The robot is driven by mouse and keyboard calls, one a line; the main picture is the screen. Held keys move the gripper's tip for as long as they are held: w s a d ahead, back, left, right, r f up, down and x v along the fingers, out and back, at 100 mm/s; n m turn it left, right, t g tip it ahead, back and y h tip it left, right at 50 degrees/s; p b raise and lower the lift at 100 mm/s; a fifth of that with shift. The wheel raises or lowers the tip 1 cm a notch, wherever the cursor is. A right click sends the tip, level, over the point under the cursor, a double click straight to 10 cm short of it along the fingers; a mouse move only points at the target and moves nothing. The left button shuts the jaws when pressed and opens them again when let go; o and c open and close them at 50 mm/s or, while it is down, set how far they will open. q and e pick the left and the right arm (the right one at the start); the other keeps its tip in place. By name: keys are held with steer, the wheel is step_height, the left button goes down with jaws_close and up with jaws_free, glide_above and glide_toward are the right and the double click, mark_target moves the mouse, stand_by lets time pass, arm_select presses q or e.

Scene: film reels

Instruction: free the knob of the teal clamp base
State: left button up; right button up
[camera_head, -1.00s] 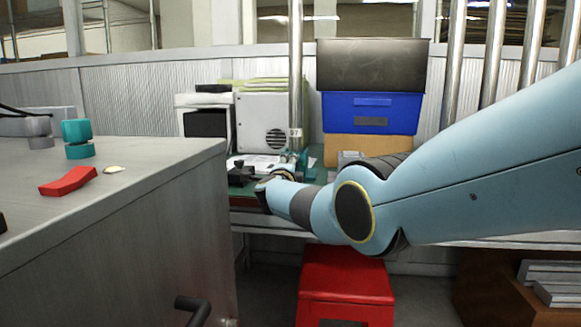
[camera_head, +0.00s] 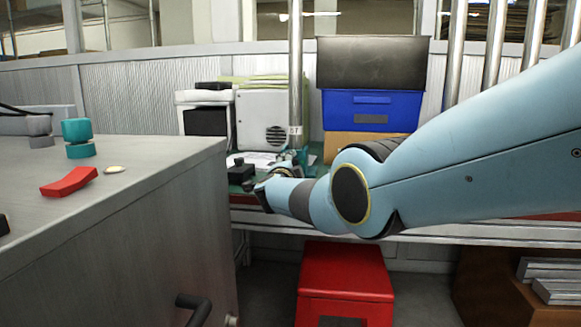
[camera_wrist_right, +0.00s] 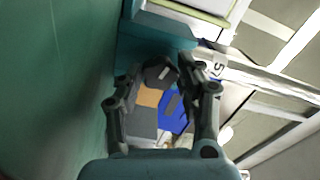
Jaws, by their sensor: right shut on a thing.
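The teal clamp base (camera_head: 301,157) stands on the green bench top at the foot of the upright metal pole, partly hidden by my right arm. In the right wrist view the teal base (camera_wrist_right: 140,48) lies at the top, with its dark faceted knob (camera_wrist_right: 160,71) in front of it. My right gripper (camera_wrist_right: 165,85) has its two fingers on either side of the knob and is shut on it. In the head view my right gripper (camera_head: 283,170) is small and partly hidden behind my wrist. My left gripper is not in view.
The pole (camera_head: 296,75) rises from the bench beside a white cabinet (camera_head: 263,122). A blue box (camera_head: 370,112) stands to the right. A black object (camera_head: 240,171) lies left of my wrist. A grey cabinet top (camera_head: 140,165) at left holds a red piece (camera_head: 69,182) and a teal piece (camera_head: 77,130).

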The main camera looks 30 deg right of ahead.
steer(key=shift+f, duration=0.15)
steer(key=o, duration=1.1)
steer(key=shift+o, duration=0.2)
steer(key=shift+a, duration=0.1)
steer(key=v, duration=1.2)
